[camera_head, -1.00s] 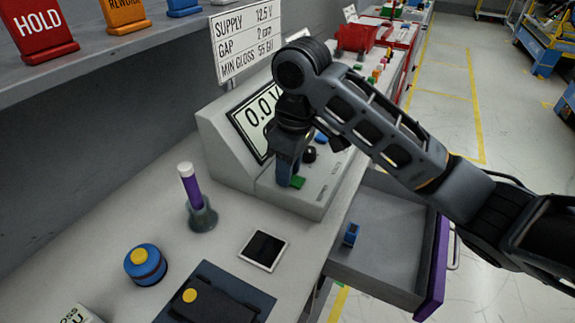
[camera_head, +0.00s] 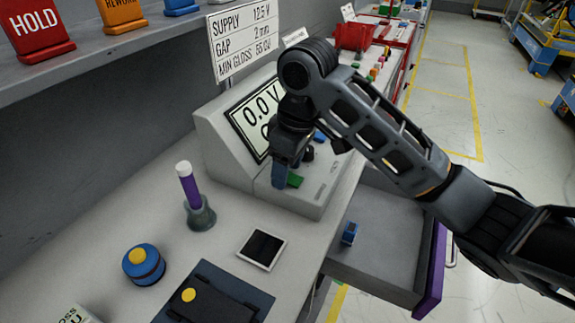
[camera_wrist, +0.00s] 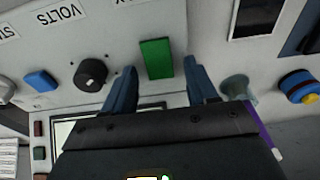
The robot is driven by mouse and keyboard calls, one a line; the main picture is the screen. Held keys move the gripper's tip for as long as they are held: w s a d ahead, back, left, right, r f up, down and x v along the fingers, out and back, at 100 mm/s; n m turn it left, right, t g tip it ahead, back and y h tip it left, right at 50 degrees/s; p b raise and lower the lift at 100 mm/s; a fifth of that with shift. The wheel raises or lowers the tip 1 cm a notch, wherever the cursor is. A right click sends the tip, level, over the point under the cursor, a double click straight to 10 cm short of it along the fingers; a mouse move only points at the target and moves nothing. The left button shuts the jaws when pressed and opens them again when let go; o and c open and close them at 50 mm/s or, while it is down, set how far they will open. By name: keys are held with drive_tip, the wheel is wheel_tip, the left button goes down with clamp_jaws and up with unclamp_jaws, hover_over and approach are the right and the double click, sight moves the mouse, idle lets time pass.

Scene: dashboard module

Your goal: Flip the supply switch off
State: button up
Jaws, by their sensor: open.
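The grey console (camera_head: 215,150) stands on the bench, with its sloped display (camera_head: 250,113) reading 0.0 V on the top line; my gripper hides part of the lower line. Its panel carries a green block-shaped control (camera_wrist: 156,59), a black round knob (camera_wrist: 90,74) and a blue control (camera_wrist: 41,81). A label reading VOLTS is near the knob, and a cut-off label starting "SU" is near the blue one. My gripper (camera_wrist: 161,67) is open, its blue fingers on either side of the green control. I cannot tell whether they touch it. In the head view my gripper (camera_head: 280,178) points down at the panel.
A purple-filled tube in a grey holder (camera_head: 201,215), a blue-yellow round button (camera_head: 143,264), a white-framed dark tile (camera_head: 262,250) and a dark tray (camera_head: 245,292) lie on the bench. An open drawer (camera_head: 385,250) with a purple front juts out right. A spec sign (camera_head: 243,40) stands behind.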

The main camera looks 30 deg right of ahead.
sight(293, 179)
drive_tip(key=r, duration=0.2)
drive_tip(key=r+p, duration=0.1)
drive_tip(key=r, duration=0.4)
drive_tip(key=shift+s+d+r, duration=0.15)
drive_tip(key=shift+s+d, duration=0.2)
drive_tip(key=shift+s, duration=0.05)
drive_tip(key=shift+s+r, duration=0.1)
drive_tip(key=shift+r, duration=0.05)
